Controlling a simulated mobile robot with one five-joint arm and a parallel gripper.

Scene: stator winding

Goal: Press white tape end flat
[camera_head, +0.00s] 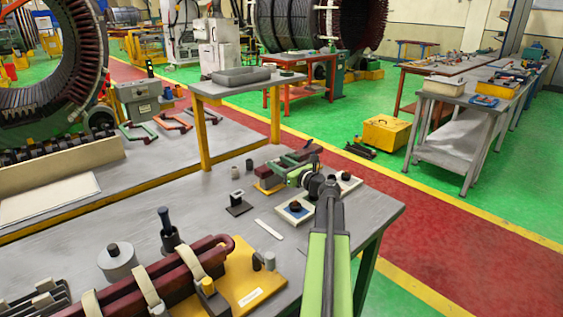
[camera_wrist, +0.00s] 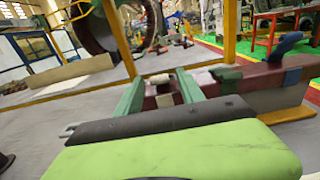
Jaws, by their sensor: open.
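My gripper (camera_wrist: 160,75) has two green fingers, apart, at the left end of this bar. A small pale piece (camera_wrist: 160,79) shows between the fingertips; I cannot tell whether it is the white tape end or whether it lies flat. In the head view my arm reaches the bar on its tan block (camera_head: 266,184), and the wrist hides part of it. White tape bands (camera_head: 208,251) wrap a larger dark red coil (camera_head: 185,268) at the front left.
A white strip (camera_head: 269,229) lies flat on the grey bench (camera_head: 225,222). A yellow plate (camera_head: 245,282) and a grey cylinder (camera_head: 117,262) stand nearer the front.

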